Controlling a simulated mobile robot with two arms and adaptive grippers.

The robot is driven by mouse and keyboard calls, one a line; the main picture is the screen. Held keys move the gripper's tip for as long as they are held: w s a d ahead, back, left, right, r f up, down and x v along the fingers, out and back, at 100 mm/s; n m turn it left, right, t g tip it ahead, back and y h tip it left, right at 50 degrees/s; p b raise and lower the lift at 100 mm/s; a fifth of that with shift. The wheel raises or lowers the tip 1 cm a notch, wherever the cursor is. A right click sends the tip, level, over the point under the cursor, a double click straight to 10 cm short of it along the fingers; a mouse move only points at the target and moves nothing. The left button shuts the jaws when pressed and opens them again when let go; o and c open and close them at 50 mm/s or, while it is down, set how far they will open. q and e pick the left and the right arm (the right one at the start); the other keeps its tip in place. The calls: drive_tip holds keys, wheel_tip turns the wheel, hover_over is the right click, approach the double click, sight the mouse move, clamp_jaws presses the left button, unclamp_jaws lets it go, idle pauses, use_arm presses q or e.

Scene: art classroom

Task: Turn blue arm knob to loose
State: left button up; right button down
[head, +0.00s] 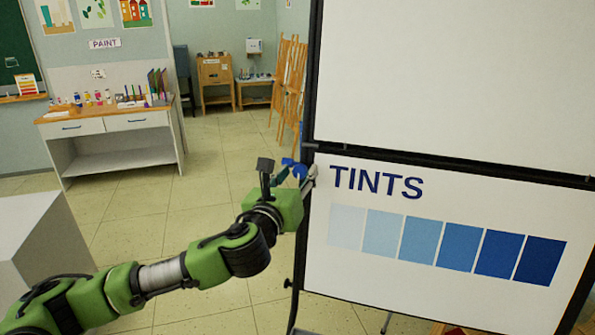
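A blue knob (291,163) shows at the left edge of the white board stand, level with the top of the lower panel. My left gripper (303,174) is right at the knob, its arm reaching in from the lower left. The fingertips are small and partly overlap the knob and the frame. I cannot tell whether they are shut on the knob or only close around it. The pointer or marking of the knob is too small to read. My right gripper is not in view.
The board's lower panel (400,270) reads TINTS over a row of blue swatches. A white block (35,250) stands at the left. A desk with paint supplies (120,120) and wooden easels (290,80) stand farther back. The tiled floor between is clear.

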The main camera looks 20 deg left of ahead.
use_arm(q)
drive_tip(key=shift+w, duration=0.1)
drive_tip(key=shift+c, duration=0.5)
drive_tip(key=c, duration=1)
drive_tip(key=shift+c, duration=0.2)
